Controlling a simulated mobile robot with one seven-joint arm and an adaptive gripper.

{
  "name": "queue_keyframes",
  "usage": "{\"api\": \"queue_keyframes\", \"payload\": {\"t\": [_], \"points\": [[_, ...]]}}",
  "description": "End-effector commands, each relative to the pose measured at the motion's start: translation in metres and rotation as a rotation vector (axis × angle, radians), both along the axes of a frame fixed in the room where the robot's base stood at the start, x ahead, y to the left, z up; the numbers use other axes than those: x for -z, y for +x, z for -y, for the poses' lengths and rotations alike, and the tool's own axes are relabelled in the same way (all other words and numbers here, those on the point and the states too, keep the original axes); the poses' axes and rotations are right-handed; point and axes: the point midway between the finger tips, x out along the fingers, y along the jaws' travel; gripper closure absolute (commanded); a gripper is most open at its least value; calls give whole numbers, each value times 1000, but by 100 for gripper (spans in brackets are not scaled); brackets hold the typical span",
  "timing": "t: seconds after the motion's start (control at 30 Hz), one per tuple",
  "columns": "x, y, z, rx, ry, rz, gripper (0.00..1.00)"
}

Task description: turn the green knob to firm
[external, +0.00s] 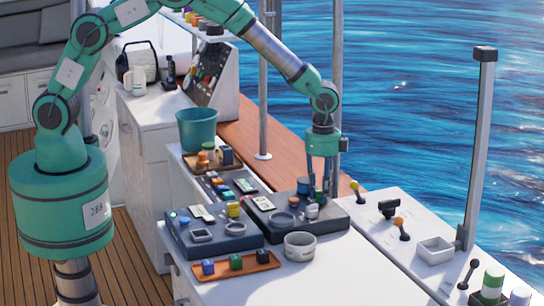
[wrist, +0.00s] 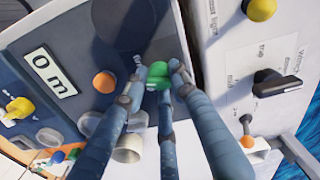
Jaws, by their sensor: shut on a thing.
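The green knob (wrist: 158,73) sits on a dark panel in the wrist view, and the fingers partly cover it. My gripper (wrist: 160,80) is shut on it, with its blue-grey fingers closed around the knob from different sides. In the external view my gripper (external: 319,193) points straight down at the dark console (external: 338,217) on the white counter. The green knob cannot be made out there behind the fingers. I cannot read any marking that shows which way the knob points.
An orange knob (wrist: 104,82) and a "0 m" display (wrist: 50,73) are left of my fingers. A black handle (wrist: 278,85) and a yellow knob (wrist: 262,8) stand on the white panel to the right. A grey ring-shaped cup (external: 300,246) stands in front of the console.

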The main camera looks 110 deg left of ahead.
Motion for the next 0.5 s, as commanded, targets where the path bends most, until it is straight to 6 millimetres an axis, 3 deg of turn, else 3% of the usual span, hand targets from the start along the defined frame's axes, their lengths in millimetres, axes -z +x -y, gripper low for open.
{"api": "queue_keyframes", "payload": {"t": [0.5], "points": [[-1, 1, -1, 347, 1, 2, 100]]}}
